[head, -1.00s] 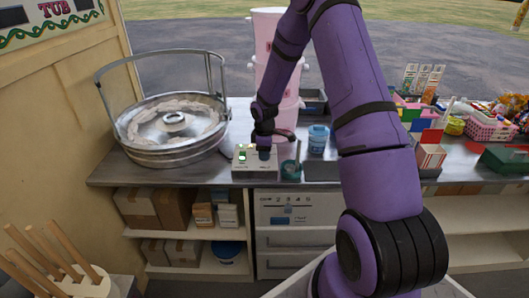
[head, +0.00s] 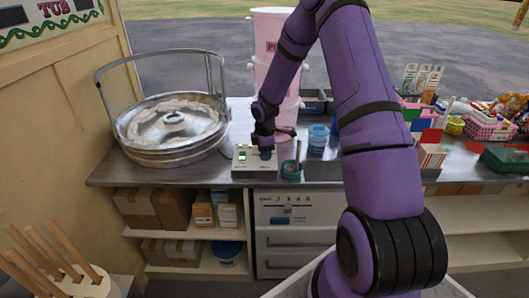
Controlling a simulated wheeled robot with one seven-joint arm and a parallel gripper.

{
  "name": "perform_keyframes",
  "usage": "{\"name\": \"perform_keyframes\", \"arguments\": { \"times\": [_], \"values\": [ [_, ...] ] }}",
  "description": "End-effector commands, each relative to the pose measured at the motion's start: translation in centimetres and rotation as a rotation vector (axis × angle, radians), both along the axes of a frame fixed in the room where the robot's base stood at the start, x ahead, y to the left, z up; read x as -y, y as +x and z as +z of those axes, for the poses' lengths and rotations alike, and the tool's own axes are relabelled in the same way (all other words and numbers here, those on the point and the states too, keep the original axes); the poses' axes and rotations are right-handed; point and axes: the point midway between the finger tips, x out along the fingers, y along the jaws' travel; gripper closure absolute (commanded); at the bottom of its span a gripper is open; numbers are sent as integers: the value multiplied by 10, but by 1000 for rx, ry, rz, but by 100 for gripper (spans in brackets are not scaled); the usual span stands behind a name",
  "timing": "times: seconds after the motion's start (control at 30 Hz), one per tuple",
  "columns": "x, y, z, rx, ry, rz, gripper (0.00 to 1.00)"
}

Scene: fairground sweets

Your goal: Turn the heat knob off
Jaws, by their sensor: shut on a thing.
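A small pale control box (head: 243,165) sits on the metal counter, right of the floss machine. A green lit switch (head: 242,155) shows on its left part. My gripper (head: 265,150) points down over the box's right part, where the heat knob appears to be. The gripper is shut on the dark knob (head: 265,155), which is mostly hidden by the fingers and too small to read its setting.
The round metal floss machine (head: 172,122) with its tall handle frame stands to the left. Pink stacked tubs (head: 272,40) rise behind my arm.

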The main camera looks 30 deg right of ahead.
Motion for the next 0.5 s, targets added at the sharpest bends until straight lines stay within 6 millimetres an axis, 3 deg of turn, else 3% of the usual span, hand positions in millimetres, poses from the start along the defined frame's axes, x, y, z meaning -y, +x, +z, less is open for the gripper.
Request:
{"name": "perform_keyframes", "arguments": {
  "times": [0.07,0.1,0.2,0.5],
  "values": [
    [0,0,0,1,0,0,85],
    [0,0,0,1,0,0,59],
    [0,0,0,1,0,0,36],
    [0,0,1,1,0,-1,36]
  ]
}}
